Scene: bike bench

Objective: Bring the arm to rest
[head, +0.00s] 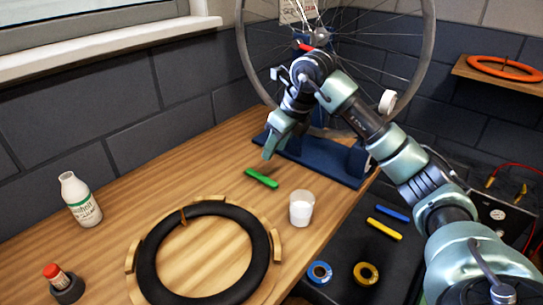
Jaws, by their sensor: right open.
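My right arm comes in from the right edge and reaches over the bench (150,190). My right gripper (268,152) points down, open, with nothing seen between its fingers. It is in front of the blue wheel stand (318,160), above and behind a green lever (262,178) lying on the bench. I cannot tell the exact gap between the fingertips and the bench. My left gripper is not in view.
A spoked wheel (428,45) stands behind my arm, partly hidden by it. A white cup (301,209), a black tyre (205,297) in a wooden holder and a white bottle (80,199) stand on the bench. Blue (392,213) and yellow (384,229) levers lie lower right.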

